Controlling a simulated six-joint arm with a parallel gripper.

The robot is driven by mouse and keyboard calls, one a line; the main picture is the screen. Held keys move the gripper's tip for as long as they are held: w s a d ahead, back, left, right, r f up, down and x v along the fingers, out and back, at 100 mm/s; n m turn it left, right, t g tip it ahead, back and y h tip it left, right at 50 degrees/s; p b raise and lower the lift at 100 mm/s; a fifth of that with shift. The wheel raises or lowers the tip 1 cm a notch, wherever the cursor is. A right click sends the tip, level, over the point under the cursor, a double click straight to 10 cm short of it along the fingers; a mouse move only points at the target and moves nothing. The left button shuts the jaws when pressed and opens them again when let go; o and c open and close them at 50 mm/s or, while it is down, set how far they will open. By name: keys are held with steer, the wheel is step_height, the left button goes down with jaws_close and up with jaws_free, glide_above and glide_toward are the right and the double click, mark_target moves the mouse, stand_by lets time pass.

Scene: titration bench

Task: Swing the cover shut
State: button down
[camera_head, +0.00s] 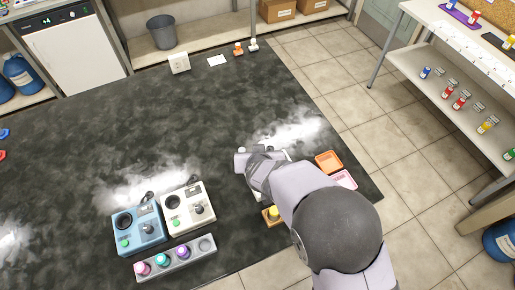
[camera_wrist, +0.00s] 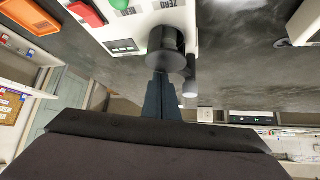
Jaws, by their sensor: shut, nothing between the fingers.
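In the wrist view, my gripper (camera_wrist: 160,78) is shut and empty, its dark fingers pointing at a white instrument (camera_wrist: 125,32). A dark round cylindrical part (camera_wrist: 167,45) stands out from the instrument just beyond the fingertips; this may be the cover, but I cannot tell how far it is swung. The fingertips look close to it, and contact cannot be made out. A smaller dark cylinder with a pale end (camera_wrist: 190,82) is beside it. In the head view my arm hides most of this instrument and the fingertips.
An orange tray (camera_head: 328,161) and a pink tray (camera_head: 344,180) lie right of my arm. A yellow-topped item (camera_head: 273,212) stands in front. A blue instrument (camera_head: 138,231), a white instrument (camera_head: 188,208) and a vial rack (camera_head: 175,258) are to the left. The bench's far middle is clear.

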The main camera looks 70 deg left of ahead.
steer(key=shift+s+a+p, duration=0.15)
steer(key=shift+a+p, duration=0.4)
steer(key=shift+p, duration=0.25)
steer(key=shift+a+r+p, duration=0.15)
steer(key=shift+a+p, duration=0.05)
steer(key=shift+p, duration=0.2)
steer(key=s+d+r+p, duration=0.1)
steer(key=d+r+p, duration=0.2)
steer(key=r, duration=0.5)
steer(key=shift+s, duration=0.2)
stand_by(0.4)
